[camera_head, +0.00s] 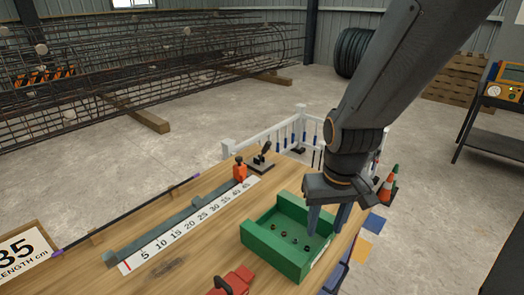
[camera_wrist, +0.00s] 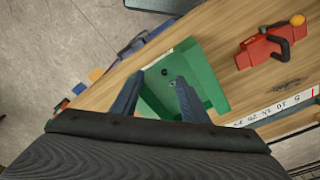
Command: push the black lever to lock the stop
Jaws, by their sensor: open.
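A black lever (camera_head: 265,149) stands tilted on a dark base plate (camera_head: 259,165) at the far end of the ruler. An orange-red stop (camera_head: 239,171) sits beside it on the grey rail (camera_head: 178,217). My gripper (camera_head: 328,217) is open and empty, with its fingers pointing down over the right side of the green tray (camera_head: 284,262), well to the right of and nearer than the lever. In the wrist view the spread fingers (camera_wrist: 156,94) frame the green tray (camera_wrist: 214,89). The lever and the stop cannot be made out in the wrist view.
The tray holds several small dark pieces. A red tool (camera_head: 232,282) lies at the near edge; a red tool with a black handle shows in the wrist view (camera_wrist: 262,50). A dark rod (camera_head: 130,210) runs behind the ruler (camera_head: 190,225). White railing (camera_head: 291,126) stands behind the table.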

